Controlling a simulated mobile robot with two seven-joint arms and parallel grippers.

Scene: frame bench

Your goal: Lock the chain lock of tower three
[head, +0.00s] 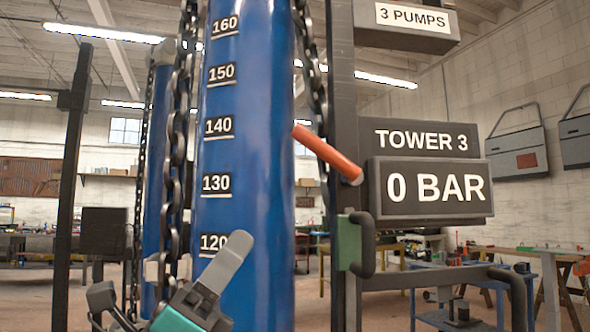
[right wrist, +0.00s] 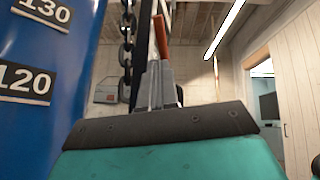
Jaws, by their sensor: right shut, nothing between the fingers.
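Tower three's blue column (head: 245,165) carries height marks from 120 to 160. Dark chains hang on its left (head: 178,130) and right (head: 310,60). An orange-handled lever (head: 328,152) slants down to the right beside the column; I cannot tell for sure whether it is the chain lock. My right gripper (head: 238,240) is low in front of the column near the 120 mark, shut and empty, apart from the lever. In the right wrist view its fingers (right wrist: 158,75) point up, with orange parts behind them and a chain (right wrist: 126,45) to their left. My left gripper is not in view.
The "TOWER 3" sign (head: 420,140) and the "0 BAR" display (head: 433,188) stand right of a dark post (head: 341,90). A green block (head: 348,243) with a dark hook sticks out below the lever. Workbenches stand farther back.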

